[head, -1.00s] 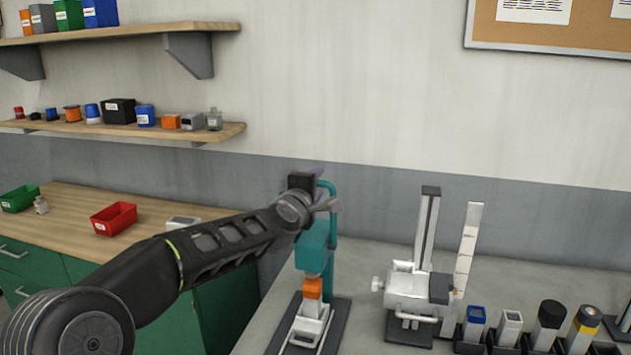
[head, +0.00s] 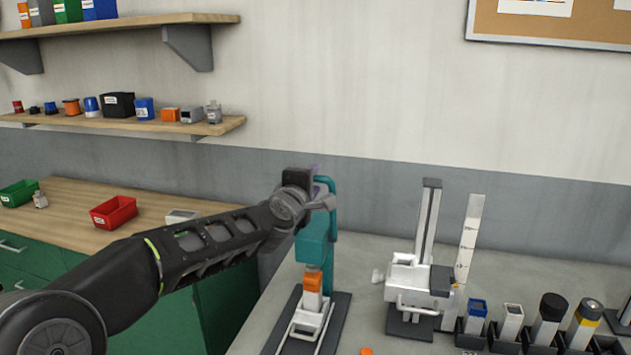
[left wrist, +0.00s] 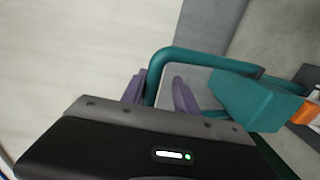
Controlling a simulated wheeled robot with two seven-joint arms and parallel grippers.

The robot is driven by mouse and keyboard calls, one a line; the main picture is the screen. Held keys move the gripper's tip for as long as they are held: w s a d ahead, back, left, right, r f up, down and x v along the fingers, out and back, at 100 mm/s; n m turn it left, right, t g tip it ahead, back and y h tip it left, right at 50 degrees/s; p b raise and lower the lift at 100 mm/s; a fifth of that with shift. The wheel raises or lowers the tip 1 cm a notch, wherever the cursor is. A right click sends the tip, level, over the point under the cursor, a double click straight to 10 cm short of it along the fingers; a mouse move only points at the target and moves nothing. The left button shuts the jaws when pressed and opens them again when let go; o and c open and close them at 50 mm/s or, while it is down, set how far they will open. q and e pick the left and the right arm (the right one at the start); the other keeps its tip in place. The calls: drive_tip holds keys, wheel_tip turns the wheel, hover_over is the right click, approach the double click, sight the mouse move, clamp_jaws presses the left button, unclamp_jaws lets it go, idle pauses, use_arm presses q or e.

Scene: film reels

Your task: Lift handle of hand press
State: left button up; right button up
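The teal hand press (head: 312,250) stands on the grey worktop, with an orange part below its body and a white fixture on its dark base. Its handle is a teal bent bar (head: 330,188) at the top; it also shows in the left wrist view (left wrist: 205,59). My left gripper (head: 314,176) is at the handle, mostly hidden by its own wrist. In the left wrist view, its purple fingers (left wrist: 158,93) stand apart, with one leg of the bar between them. The bar is close to the left finger, with a gap to the right one. Contact cannot be told. My right gripper is not in view.
A white device with a tall column (head: 428,225) and an upright ruler (head: 468,240) stand right of the press. Several small items sit in a dark rack (head: 470,340) at front right. A red bin (head: 113,212) is on the wooden counter at left. Shelves hang above.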

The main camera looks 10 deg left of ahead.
use_arm(q)
drive_tip(key=s, duration=0.3)
drive_tip(key=s+b, duration=0.1)
drive_tip(key=s, duration=0.1)
drive_tip(key=shift+a+r, duration=0.2)
drive_tip(key=shift+r, duration=0.05)
drive_tip(key=shift+c, duration=0.4)
drive_tip(key=shift+r, duration=0.2)
drive_tip(key=shift+c, duration=0.7)
drive_tip(key=shift+n+t, duration=0.5)
drive_tip(key=s+r, duration=0.2)
drive_tip(key=s+a+r+b, duration=0.1)
drive_tip(key=s+r, duration=0.1)
drive_tip(key=r, duration=0.1)
drive_tip(key=shift+s, duration=0.35)
drive_tip(key=c, duration=0.5)
drive_tip(key=s+n, duration=0.2)
drive_tip(key=s+r, duration=0.1)
drive_tip(key=shift+s+a+n, duration=0.25)
drive_tip(key=shift+s+n, duration=0.05)
drive_tip(key=shift+n, duration=0.1)
clamp_jaws()
drive_tip(key=s+f+n+g, duration=0.1)
drive_tip(key=s+f+n, duration=0.3)
drive_tip(key=n, duration=1)
drive_tip(key=shift+s+d+b, duration=0.3)
drive_tip(key=shift+s+b, duration=0.1)
drive_tip(key=shift+s, duration=0.75)
